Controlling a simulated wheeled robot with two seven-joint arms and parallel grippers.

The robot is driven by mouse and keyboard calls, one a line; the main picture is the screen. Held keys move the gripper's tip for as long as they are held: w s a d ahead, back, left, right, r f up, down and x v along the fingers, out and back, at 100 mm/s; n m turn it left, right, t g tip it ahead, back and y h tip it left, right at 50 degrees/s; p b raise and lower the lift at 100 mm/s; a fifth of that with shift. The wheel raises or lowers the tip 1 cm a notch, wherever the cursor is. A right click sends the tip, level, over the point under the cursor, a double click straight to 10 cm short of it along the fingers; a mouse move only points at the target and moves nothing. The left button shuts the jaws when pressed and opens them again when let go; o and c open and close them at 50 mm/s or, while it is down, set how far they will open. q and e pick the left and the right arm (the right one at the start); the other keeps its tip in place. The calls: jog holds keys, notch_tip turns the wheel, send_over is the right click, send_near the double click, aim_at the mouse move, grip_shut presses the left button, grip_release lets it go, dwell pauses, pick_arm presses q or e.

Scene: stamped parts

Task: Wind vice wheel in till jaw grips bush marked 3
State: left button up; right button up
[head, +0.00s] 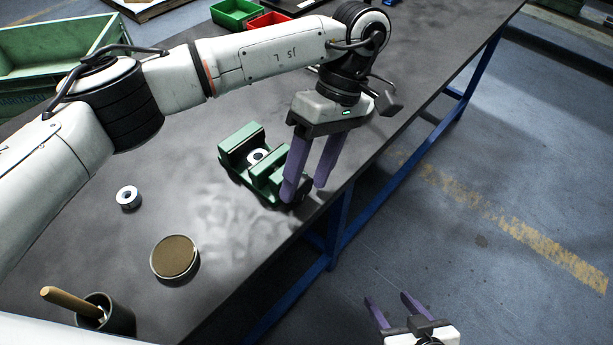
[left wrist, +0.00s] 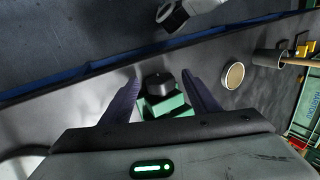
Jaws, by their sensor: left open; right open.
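The green vice (head: 232,153) stands on the dark bench near its right edge; part of it shows in the left wrist view (left wrist: 165,104). A pale ring-shaped bush (head: 257,156) sits between its jaws; I cannot read a mark on it, nor tell whether the jaw touches it. The black vice wheel (left wrist: 158,83) shows between my left fingers in the left wrist view. My left gripper (head: 304,190) is open, pointing down at the wheel end of the vice; contact cannot be told. My right gripper (head: 387,298) is open and empty, off the bench.
A second bush (head: 128,197) lies on the bench left of the vice, its mark unreadable. A round brown-topped disc (head: 175,257) and a dark cup (head: 117,316) with a wooden handle stand nearer. Green (head: 236,12) and red (head: 268,20) bins are at the back.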

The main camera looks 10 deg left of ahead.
pick_arm(q)
jog(key=p+v, duration=0.1)
jog(key=v, duration=0.8)
jog(key=shift+r, duration=0.35)
pick_arm(e)
jog(key=shift+s+d+r, duration=0.15)
jog(key=shift+s+r, duration=0.05)
jog(key=shift+r, duration=0.1)
pick_arm(q)
jog(key=s+a+r+t+h+p, duration=0.1)
jog(key=s+a+t+h+p, duration=0.4)
jog(key=p, duration=0.5)
jog(key=shift+t+y, duration=0.4)
jog(key=shift+t, duration=0.1)
jog(key=f, duration=0.3)
jog(key=d+f+p, duration=0.1)
jog(key=f, duration=0.6)
jog(key=shift+w+d, duration=0.15)
jog(key=shift+w, duration=0.25)
pick_arm(e)
jog(key=s+d+r, duration=0.2)
jog(key=d+r, duration=0.1)
jog(key=r, duration=0.5)
jog(key=shift+r, duration=0.3)
